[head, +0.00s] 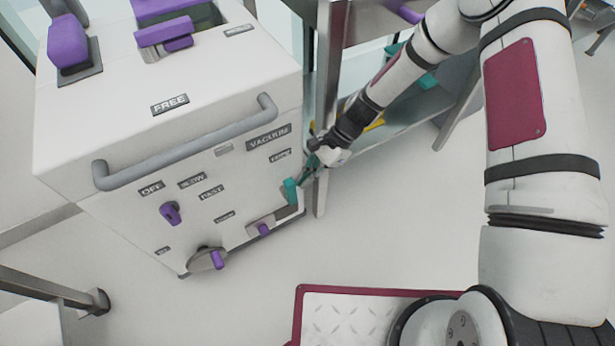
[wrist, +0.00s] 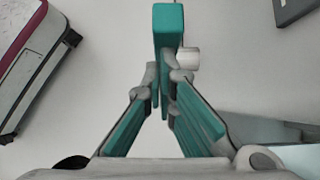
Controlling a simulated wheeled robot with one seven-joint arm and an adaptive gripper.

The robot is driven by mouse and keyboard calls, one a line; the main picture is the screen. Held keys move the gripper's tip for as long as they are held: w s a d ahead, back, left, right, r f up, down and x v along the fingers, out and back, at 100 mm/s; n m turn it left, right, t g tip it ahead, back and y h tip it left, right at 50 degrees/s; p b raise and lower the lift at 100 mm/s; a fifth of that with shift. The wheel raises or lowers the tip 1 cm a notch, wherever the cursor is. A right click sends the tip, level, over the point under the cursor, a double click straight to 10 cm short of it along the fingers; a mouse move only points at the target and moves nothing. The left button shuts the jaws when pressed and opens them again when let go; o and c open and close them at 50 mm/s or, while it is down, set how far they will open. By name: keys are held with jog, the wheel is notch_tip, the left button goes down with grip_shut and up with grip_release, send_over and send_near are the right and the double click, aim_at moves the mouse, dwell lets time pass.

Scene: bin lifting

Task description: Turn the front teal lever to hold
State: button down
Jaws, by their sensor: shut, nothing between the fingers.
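The front teal lever (head: 290,190) is on the lower right of the white machine's front face, with its handle standing up. In the wrist view its teal end (wrist: 168,22) is straight ahead, with a pale round stub beside it. My gripper (head: 308,170) is just to the upper right of the lever, beside the machine's right edge. In the wrist view my gripper (wrist: 161,98) has its teal-padded fingers closed together, their tips right at the lever's near end. I cannot tell whether they touch it. Nothing is held between them.
The white machine (head: 210,75) has a grey bar handle (head: 185,148) across its front. Purple knobs (head: 171,213) and a purple lever (head: 263,229) sit left of the teal one. A metal post (head: 322,190) stands close beside my gripper. The floor in front is clear.

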aim_at(292, 183)
jog(key=s+a+t+h+p, duration=0.1)
jog(key=p, duration=0.1)
jog(key=a+r+t+h+p, duration=0.1)
jog(key=h+p, duration=0.1)
jog(key=shift+s+a+r, duration=0.1)
jog(key=shift+s+a, duration=0.05)
jog(key=shift+s, duration=0.2)
jog(key=shift+s+a+p, duration=0.45)
jog(key=shift+a+p, duration=0.1)
jog(key=shift+a, duration=0.2)
jog(key=s+a+f, duration=0.2)
jog(key=s+a, duration=0.1)
jog(key=a, duration=0.1)
jog(key=shift+a+p, duration=0.35)
jog(key=shift+s+f, duration=0.1)
jog(key=shift+f, duration=0.05)
jog(key=v, duration=1.2)
